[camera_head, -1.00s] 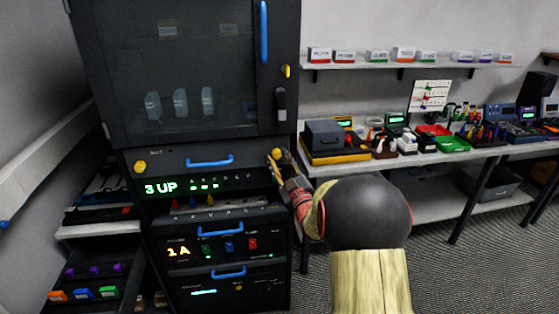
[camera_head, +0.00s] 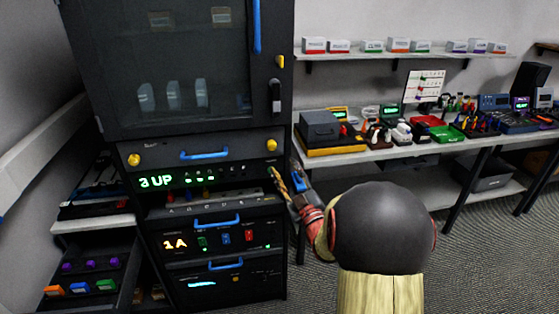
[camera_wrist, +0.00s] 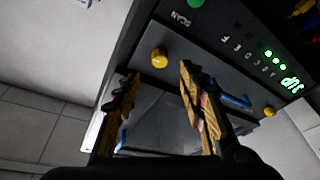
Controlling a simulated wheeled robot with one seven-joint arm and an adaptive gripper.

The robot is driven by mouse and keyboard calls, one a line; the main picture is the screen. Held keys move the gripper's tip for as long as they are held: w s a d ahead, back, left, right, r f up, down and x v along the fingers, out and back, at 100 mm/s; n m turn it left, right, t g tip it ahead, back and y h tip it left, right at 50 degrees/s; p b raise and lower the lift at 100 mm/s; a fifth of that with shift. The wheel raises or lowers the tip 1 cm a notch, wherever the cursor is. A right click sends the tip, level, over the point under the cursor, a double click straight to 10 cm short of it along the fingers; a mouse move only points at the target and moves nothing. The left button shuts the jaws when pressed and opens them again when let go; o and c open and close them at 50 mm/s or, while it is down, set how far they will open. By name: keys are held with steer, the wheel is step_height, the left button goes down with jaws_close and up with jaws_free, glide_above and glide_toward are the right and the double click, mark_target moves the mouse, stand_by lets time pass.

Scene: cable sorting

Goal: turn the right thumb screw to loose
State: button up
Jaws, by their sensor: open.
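The right thumb screw (camera_head: 271,144) is a yellow knob at the right end of the dark panel with a blue handle (camera_head: 204,154). My gripper (camera_head: 284,172) is open and empty, below and slightly right of that screw, apart from it. In the wrist view, which is turned over, the right thumb screw (camera_wrist: 159,57) shows just beyond and between my open fingertips (camera_wrist: 160,76). The left thumb screw (camera_head: 134,160) is at the panel's other end and also shows in the wrist view (camera_wrist: 269,112). I cannot tell how far either screw is turned.
Above is a glass-doored cabinet with a black latch (camera_head: 276,95). Below is a unit reading 3 UP (camera_head: 156,181) and another reading 1A (camera_head: 174,244). A bench (camera_head: 380,153) with tools stands right. An open drawer (camera_head: 125,292) juts out at lower left.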

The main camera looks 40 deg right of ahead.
steer(key=v, duration=0.2)
steer(key=shift+s+a+f, duration=0.1)
steer(key=shift+s+a, duration=0.05)
steer(key=shift+s, duration=0.1)
stand_by(0.4)
